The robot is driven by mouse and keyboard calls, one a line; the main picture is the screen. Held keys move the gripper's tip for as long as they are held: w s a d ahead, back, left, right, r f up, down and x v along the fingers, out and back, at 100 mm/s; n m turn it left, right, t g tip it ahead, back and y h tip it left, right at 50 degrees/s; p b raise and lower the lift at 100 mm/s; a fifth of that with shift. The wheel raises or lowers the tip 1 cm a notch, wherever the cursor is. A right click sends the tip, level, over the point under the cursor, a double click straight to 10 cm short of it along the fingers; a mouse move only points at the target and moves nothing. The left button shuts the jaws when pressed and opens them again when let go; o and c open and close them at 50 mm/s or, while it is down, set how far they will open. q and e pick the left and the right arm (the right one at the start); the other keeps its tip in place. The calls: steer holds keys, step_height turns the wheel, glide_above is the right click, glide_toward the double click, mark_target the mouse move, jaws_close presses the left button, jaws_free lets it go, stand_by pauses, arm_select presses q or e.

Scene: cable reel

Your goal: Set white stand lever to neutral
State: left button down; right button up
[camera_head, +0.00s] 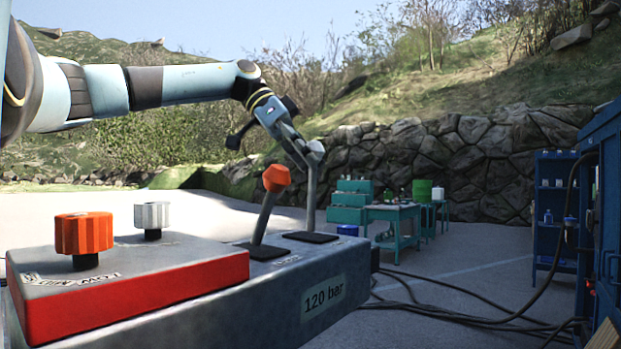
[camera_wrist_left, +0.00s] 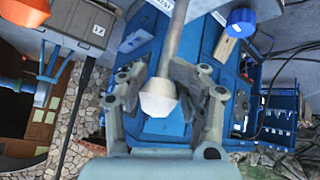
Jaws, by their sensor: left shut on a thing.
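The white stand lever has a grey shaft (camera_head: 311,190) and a pale knob (camera_head: 316,146). It rises almost upright from a dark slot plate (camera_head: 308,236) on the grey stand. My left gripper (camera_head: 306,150) reaches in from the upper left and is shut on the knob. In the left wrist view the pale knob (camera_wrist_left: 158,98) lies between the two fingers of my left gripper (camera_wrist_left: 170,92), which hide part of its sides. My right gripper is in neither view.
An orange-knobbed lever (camera_head: 275,178) stands close on the left, leaning right. A red panel (camera_head: 140,290) carries an orange knob (camera_head: 84,233) and a grey knob (camera_head: 152,215). A label on the stand reads 120 bar (camera_head: 323,297). Cables (camera_head: 450,315) lie on the ground behind.

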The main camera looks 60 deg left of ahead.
arm_select(q)
steer(key=shift+w+a+r+t, duration=0.1)
steer(key=shift+w+r+t, duration=0.1)
steer(key=shift+r, duration=0.2)
steer(key=shift+w+a+r+t, duration=0.1)
steer(key=shift+r+t, duration=0.1)
steer(key=shift+r, duration=0.15)
steer(key=shift+w+d, duration=0.1)
steer(key=shift+d, duration=0.05)
steer(key=c, duration=1.3)
jaws_free()
steer(key=o, duration=0.5)
steer(key=shift+w+d+f, duration=0.15)
steer(key=shift+w+d, duration=0.05)
steer(key=shift+w, duration=0.05)
steer(key=shift+s+a, duration=0.2)
steer(key=shift+s, duration=0.05)
steer(key=v, duration=1.1)
steer(key=shift+a+r, duration=0.3)
steer(key=shift+r, duration=0.05)
